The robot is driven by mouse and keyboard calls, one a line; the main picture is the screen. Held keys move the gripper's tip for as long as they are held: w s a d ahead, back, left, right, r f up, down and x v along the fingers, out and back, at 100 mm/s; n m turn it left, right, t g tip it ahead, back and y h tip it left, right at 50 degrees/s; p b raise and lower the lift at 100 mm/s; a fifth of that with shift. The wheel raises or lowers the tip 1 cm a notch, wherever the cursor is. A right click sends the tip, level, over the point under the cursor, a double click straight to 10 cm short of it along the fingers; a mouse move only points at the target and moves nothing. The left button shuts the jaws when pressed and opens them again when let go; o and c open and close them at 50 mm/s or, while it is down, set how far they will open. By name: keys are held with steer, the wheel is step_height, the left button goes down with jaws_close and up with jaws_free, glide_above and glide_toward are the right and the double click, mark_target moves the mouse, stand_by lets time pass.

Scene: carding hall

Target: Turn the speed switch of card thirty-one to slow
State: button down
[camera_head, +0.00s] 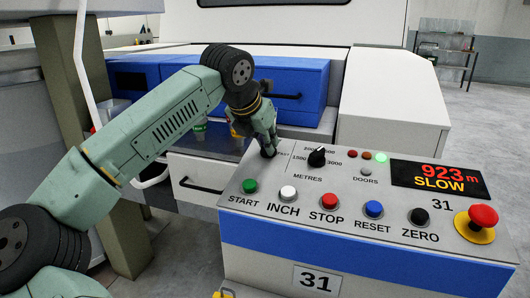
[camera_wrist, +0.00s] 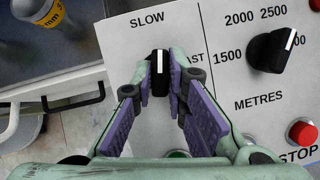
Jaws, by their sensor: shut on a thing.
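The speed switch (camera_wrist: 159,83) is a black knob on the grey panel of card thirty-one. Its white pointer line faces up in the wrist view, toward the SLOW label at upper left. The FAST label is at its right, partly covered by my finger. My gripper (camera_wrist: 160,78) is shut on the knob, one purple-padded finger on each side. In the head view my gripper (camera_head: 268,148) reaches down to the panel's far left and hides most of the switch. The display (camera_head: 438,179) reads 923 m and SLOW. A plate (camera_head: 317,280) on the front reads 31.
The black metres knob (camera_head: 317,157) is close right of my gripper. START, INCH, STOP, RESET and ZERO buttons line the panel's front, with a red emergency button (camera_head: 483,216) at right. A green lamp (camera_head: 381,158) is lit. A blue drawer (camera_head: 300,92) lies behind my arm.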

steer(key=shift+d+f+n+y+b, duration=0.2)
steer(key=shift+n+y+b, duration=0.3)
steer(key=shift+n+b, duration=0.6)
steer(key=shift+r+n, duration=0.1)
steer(key=shift+n, duration=0.3)
steer(key=c, duration=1.6)
jaws_free()
steer(key=shift+w, duration=0.1)
steer(key=shift+a+r, duration=0.1)
steer(key=v, duration=1.2)
steer(key=shift+s+f, duration=0.2)
steer(key=shift+s, duration=0.05)
